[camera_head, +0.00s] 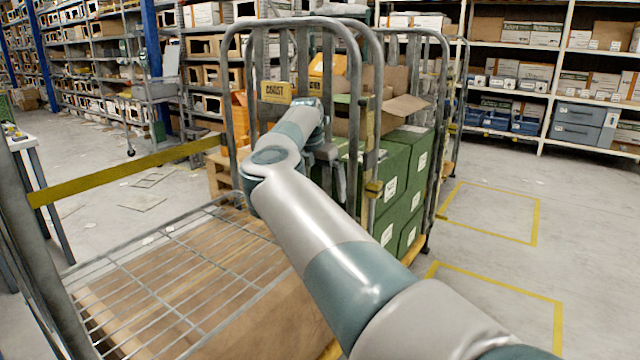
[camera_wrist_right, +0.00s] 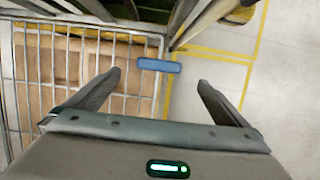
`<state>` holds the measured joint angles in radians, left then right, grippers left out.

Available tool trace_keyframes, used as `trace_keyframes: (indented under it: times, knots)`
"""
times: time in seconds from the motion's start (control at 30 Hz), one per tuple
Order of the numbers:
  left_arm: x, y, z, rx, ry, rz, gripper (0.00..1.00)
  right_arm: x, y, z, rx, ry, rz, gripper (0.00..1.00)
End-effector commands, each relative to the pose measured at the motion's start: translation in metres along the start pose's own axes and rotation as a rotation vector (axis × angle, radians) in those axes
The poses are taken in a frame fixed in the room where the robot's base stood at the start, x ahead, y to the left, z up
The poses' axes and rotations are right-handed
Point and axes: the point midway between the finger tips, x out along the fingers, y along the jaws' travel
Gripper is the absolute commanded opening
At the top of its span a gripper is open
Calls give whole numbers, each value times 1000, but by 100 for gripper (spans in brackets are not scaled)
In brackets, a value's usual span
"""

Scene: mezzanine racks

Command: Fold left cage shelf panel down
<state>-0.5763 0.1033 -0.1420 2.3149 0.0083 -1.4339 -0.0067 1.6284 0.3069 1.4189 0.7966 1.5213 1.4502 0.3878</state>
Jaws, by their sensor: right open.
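A grey wire mesh shelf panel (camera_head: 165,262) spans the near roll cage at lower left in the head view, above brown cartons. It looks roughly level, but its exact tilt is hard to tell. The mesh also shows at left in the right wrist view (camera_wrist_right: 85,75). My right arm crosses the cage in the head view; its gripper (camera_head: 330,170) is partly hidden by the arm. In the wrist view my right gripper (camera_wrist_right: 159,78) is open and empty beside the mesh edge. A short blue bar (camera_wrist_right: 160,65) shows just beyond the fingertips. My left gripper is out of view.
A yellow bar (camera_head: 130,172) runs across the cage's far left side. Behind stands another cage with green boxes (camera_head: 405,185) and an open carton (camera_head: 395,112). Racks (camera_head: 545,75) line the back. The yellow-marked floor (camera_head: 505,225) at right is clear.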

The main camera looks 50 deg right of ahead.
Motion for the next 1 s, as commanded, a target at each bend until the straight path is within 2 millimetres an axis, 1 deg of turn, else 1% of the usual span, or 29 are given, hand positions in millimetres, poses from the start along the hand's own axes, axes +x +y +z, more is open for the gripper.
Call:
trace_keyframes:
  times: [0.03,0.1,0.23,1.0]
  knots:
    - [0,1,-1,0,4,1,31,-6,0,0,0,0,1,100]
    - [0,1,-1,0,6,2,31,-12,0,0,0,0,0,100]
    - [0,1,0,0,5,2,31,-16,0,0,0,0,-1,100]
    - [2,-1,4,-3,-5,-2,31,-17,0,0,0,0,-1,100]
